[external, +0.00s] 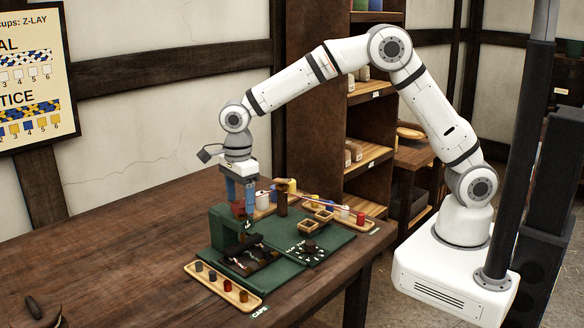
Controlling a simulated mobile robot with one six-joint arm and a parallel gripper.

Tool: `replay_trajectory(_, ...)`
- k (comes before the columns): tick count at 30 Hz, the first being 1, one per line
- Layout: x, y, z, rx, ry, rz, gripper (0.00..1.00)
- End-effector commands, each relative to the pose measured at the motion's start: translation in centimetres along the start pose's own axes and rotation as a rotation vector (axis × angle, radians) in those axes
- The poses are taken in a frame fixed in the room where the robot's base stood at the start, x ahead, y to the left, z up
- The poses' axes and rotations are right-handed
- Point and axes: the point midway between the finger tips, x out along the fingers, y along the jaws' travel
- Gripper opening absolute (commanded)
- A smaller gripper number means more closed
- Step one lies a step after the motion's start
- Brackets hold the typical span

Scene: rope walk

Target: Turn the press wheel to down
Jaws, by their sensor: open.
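A green press frame (220,232) stands upright on the green board near the table's middle. A dark red part (238,208) sits at its top and seems to be the press wheel; it is small and partly covered, so its turned position cannot be read. My gripper (240,202) points straight down with its blue fingers apart, at the top of the press around or just above the red part. I cannot tell whether the fingers touch it. A dark block (249,261) with pale strands lies at the foot of the press.
A wooden tray of coloured caps (223,287) lies in front. A brown post (281,198), a white jar (262,200) and small trays (323,216) stand behind. The table's left is mostly clear.

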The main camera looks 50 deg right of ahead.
Motion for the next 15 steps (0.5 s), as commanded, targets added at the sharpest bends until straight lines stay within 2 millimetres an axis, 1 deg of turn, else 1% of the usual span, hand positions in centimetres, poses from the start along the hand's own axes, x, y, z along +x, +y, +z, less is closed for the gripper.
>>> replay_trajectory(9,-5.2,-0.1,0.1,0.000,-0.004,-0.003,0.67)
replay_trajectory(12,-6.4,0.0,0.1,0.000,-0.002,-0.002,0.67)
replay_trajectory(15,-7.1,0.0,0.0,0.000,-0.002,-0.002,0.67)
